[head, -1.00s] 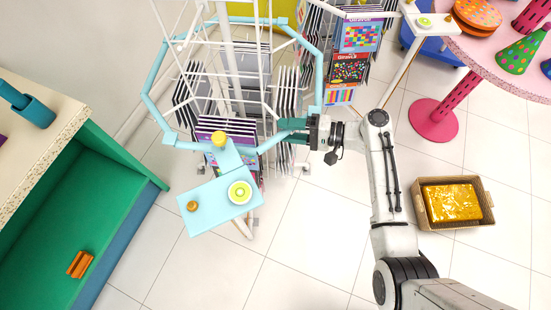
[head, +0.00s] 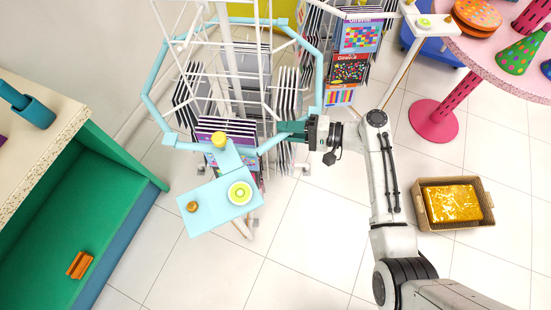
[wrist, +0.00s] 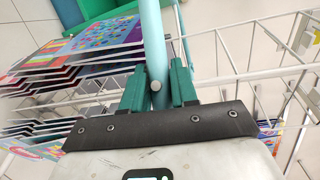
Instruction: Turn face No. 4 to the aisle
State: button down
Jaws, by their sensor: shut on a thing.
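A white wire card rack (head: 228,75) stands in the upper middle of the head view, holding stacks of cards on several faces. A light blue ring rail (head: 320,75) runs around it. My gripper (head: 284,130) reaches it from the right, at the near right part of the ring. In the wrist view my green fingers (wrist: 160,88) are shut on the light blue rail (wrist: 152,35), which passes between them. A light blue plate (head: 215,205) with a yellow knob and a round green-and-white disc projects from the near side. I can read no face number.
A second card rack (head: 358,40) stands close behind on the right. A green-and-cream counter (head: 60,190) is at left. A pink table (head: 505,75) and a basket with a gold package (head: 452,203) are at right. The tiled floor in front is clear.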

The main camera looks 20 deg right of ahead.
aim_at(261, 151)
jog(key=shift+s+a+r+m+t+p, duration=0.2)
jog(key=shift+a+m+t+p, duration=0.1)
jog(key=shift+a+p, duration=0.3)
jog(key=a+t+p, duration=0.1)
jog(key=s+a+m+h+p, duration=0.1)
jog(key=a, duration=0.1)
jog(key=shift+s+a+m+t, duration=0.1)
jog(key=shift+a+m+t, duration=0.1)
jog(key=shift+m+t, duration=0.15)
jog(key=shift+a+f+t+h+p, duration=0.2)
jog(key=shift+a+t+h+p, duration=0.2)
jog(key=shift+t, duration=0.05)
jog(key=shift+a, duration=0.1)
jog(key=a, duration=0.1)
jog(key=a+m+t+h+p, duration=0.1)
jog(key=a, duration=0.1)
jog(key=a+m+t+h, duration=0.1)
jog(key=shift+s+a+m+p, duration=0.25)
jog(key=shift+a+p, duration=0.15)
jog(key=shift+w+d, duration=0.1)
jog(key=shift+d, duration=0.05)
jog(key=c, duration=1)
grip_release()
